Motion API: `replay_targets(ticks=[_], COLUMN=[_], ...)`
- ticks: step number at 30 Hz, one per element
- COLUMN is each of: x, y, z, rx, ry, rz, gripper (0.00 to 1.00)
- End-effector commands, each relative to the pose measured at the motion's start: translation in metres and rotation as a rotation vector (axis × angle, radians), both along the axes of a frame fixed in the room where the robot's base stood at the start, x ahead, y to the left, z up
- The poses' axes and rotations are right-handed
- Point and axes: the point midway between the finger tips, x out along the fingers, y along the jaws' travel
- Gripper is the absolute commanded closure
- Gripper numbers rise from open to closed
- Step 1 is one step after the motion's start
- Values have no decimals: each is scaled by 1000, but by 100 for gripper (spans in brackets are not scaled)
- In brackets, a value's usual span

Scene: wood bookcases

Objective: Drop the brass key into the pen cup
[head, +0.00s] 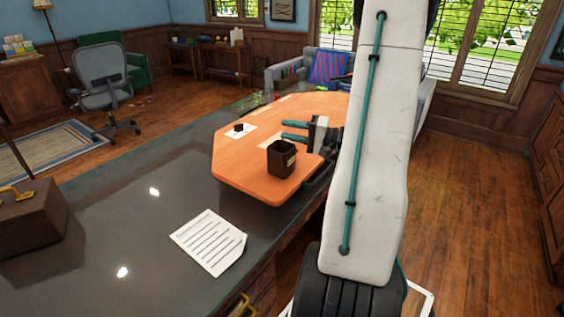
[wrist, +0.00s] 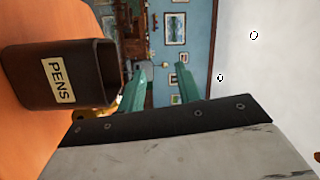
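The dark brown pen cup (head: 282,158) stands upright on the orange board. In the wrist view, its PENS label (wrist: 58,80) shows with the picture turned sideways. My gripper (head: 288,130) is just beyond the cup, its two teal fingers pointing left, one above the other. In the wrist view its fingers (wrist: 160,82) are apart, with an empty gap between them. A brass-coloured piece (wrist: 127,98), possibly the brass key, shows between the cup and the left finger. It is partly hidden, and I cannot tell what it rests on. I see no key in the head view.
The orange board (head: 245,172) lies at the dark counter's right edge. A small black object (head: 238,127) sits on a white card there. A printed sheet (head: 210,242) lies in front; a brown box (head: 30,218) with a brass handle stands at far left. The counter between is mostly clear.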

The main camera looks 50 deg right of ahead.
Motion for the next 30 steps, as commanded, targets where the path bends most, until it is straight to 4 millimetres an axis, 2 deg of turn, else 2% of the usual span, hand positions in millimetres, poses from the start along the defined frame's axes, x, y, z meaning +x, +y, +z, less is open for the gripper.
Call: replay_targets(ticks=[5,15,20,30], x=[-15,-64,-71,-71], y=[-8,-28,-31,-31], z=[-1,-5,-6,-6], rx=[0,0,0,0], ry=[0,0,0,0], rz=[-4,-3,-1,0], gripper=[66,66,66,66])
